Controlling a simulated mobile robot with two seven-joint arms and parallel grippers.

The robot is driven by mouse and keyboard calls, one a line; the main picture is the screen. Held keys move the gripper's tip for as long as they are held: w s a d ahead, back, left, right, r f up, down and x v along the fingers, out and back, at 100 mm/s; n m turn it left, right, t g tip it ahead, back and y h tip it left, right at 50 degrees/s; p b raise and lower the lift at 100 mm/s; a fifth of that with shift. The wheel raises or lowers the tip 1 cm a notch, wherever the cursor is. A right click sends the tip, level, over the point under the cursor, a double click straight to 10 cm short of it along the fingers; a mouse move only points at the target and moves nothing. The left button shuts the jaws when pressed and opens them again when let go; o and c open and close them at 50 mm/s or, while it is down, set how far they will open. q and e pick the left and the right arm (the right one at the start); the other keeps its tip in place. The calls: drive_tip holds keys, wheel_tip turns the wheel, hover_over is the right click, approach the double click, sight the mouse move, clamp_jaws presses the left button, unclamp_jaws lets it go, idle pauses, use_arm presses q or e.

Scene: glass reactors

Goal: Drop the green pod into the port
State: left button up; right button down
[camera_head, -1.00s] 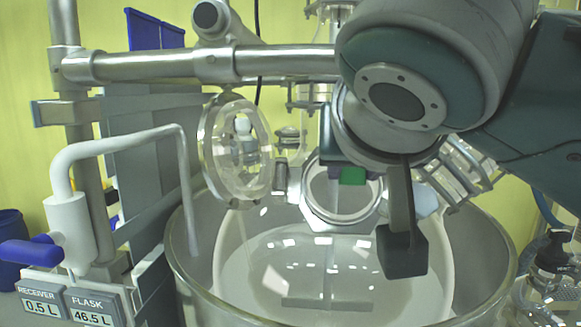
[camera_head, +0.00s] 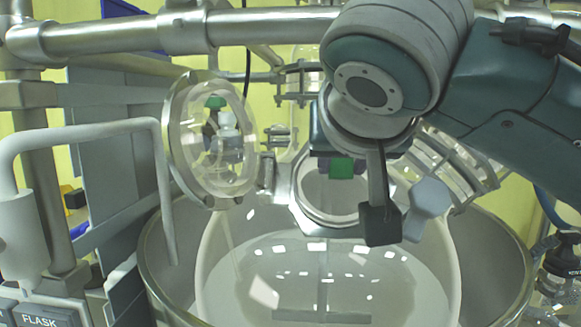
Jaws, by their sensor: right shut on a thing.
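The green pod (camera_head: 341,168) shows as a small green block just below my right wrist. My right gripper (camera_head: 350,172) is shut on it, seen from behind, with one dark finger hanging in front to the right. The port (camera_head: 304,205) is an open metal ring on top of the glass reactor. The pod appears over the far part of its opening; its exact height above the rim is hard to tell. The port's round glass lid (camera_head: 213,140) stands swung open on the left. My left gripper is not in view.
The glass vessel (camera_head: 215,265) sits in a wide metal bath (camera_head: 150,262). A metal bar (camera_head: 180,33) crosses above. A grey bent pipe (camera_head: 90,133) stands at the left. Glass necks and clamps (camera_head: 455,165) crowd the right of the port.

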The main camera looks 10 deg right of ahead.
drive_tip(key=shift+f+b+x, duration=0.25)
drive_tip(key=shift+b+x, duration=0.8)
drive_tip(key=shift+x, duration=0.4)
drive_tip(key=shift+s, duration=0.1)
drive_tip(key=shift+c, duration=1.9)
unclamp_jaws()
drive_tip(key=v, duration=1)
